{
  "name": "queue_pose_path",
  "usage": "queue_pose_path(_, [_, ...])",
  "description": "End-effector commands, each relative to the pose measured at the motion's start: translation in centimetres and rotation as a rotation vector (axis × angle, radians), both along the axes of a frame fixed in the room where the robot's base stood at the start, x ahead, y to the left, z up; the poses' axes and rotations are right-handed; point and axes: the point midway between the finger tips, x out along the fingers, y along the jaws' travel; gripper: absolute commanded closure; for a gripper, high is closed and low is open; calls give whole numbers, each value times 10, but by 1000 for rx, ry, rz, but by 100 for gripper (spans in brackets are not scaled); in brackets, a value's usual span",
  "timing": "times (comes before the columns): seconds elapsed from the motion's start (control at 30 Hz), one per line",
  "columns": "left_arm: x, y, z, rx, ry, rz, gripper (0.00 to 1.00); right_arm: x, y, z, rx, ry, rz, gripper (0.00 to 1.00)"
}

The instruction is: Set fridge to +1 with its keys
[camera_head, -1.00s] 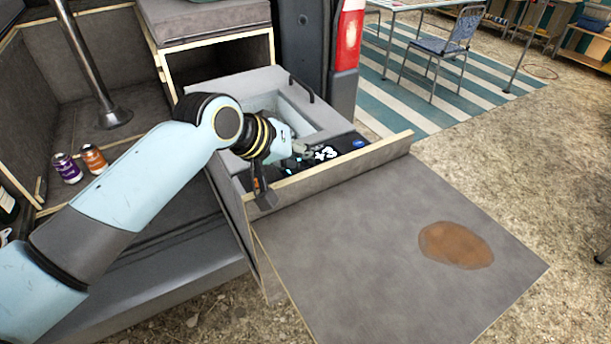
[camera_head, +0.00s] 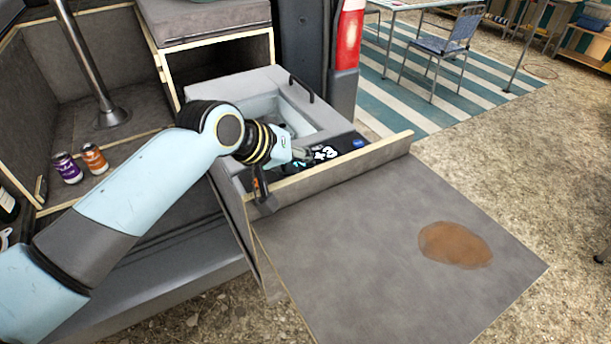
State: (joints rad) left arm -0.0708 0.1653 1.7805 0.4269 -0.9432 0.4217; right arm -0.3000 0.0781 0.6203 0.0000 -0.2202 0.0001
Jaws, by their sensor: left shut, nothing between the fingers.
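The fridge (camera_head: 229,88) is a grey box with an open well and a black handle, set in the pulled-out drawer of the van. Its dark key panel (camera_head: 343,144) lies at the near end, with white marks and a blue round badge. My left gripper (camera_head: 308,155) is shut and empty, with its fingertips at or just above the panel. I cannot tell whether they touch a key. The gripper hides part of the panel, and I cannot read any display value. My right gripper is not in view.
The drawer's raised wooden front (camera_head: 335,168) stands between the panel and the grey tailgate board (camera_head: 370,250), which has a brown stain. A purple can (camera_head: 67,168) and an orange can (camera_head: 94,158) stand at the left near a metal post (camera_head: 90,65).

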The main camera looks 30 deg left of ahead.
Motion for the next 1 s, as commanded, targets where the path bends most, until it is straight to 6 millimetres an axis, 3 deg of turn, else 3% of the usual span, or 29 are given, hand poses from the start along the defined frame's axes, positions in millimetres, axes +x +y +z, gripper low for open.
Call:
queue_pose_path(0.73, [0, 0, -6, 0, 1, -1, 100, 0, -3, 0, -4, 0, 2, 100])
queue_pose_path(1.0, [0, 0, 5, 0, 1, -1, 100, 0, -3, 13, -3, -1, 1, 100])
